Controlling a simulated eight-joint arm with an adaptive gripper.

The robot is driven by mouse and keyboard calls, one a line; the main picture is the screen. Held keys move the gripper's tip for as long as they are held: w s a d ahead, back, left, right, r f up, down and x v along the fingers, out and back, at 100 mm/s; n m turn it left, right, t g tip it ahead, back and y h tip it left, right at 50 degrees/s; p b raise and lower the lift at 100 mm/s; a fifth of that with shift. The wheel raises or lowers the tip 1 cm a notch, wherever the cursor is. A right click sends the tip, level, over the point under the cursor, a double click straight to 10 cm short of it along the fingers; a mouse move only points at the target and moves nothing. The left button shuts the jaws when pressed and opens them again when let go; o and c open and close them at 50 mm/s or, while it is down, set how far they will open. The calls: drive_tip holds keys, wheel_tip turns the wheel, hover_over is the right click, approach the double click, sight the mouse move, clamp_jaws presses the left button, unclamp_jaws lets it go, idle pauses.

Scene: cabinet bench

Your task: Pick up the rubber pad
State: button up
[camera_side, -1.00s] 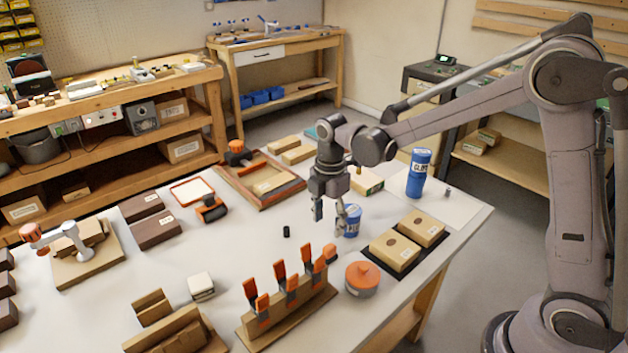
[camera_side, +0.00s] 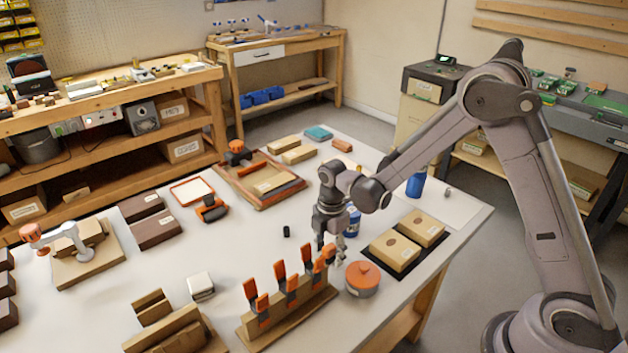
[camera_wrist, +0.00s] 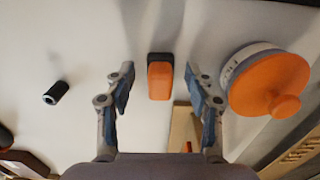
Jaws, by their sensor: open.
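My gripper (camera_side: 330,250) is open and low over the bench, beside the near-right end of the clamp rack. In the wrist view its two fingers (camera_wrist: 158,74) stand apart, on either side of an orange block with a dark end (camera_wrist: 160,80). The block appears to lie between and below the fingertips; I see no contact. In the side view an orange piece (camera_side: 328,251) shows right by the fingers, partly hidden by them. No thing is clearly marked as the rubber pad; I cannot tell whether this block is it.
A round orange-lidded tin (camera_side: 362,278) stands close right of my gripper; it also shows in the wrist view (camera_wrist: 265,82). The wooden rack (camera_side: 290,318) holds upright orange clamps. Boxes on a black mat (camera_side: 378,262) stand right.

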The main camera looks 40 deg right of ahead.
clamp_jaws()
drive_tip(key=shift+r, duration=0.15)
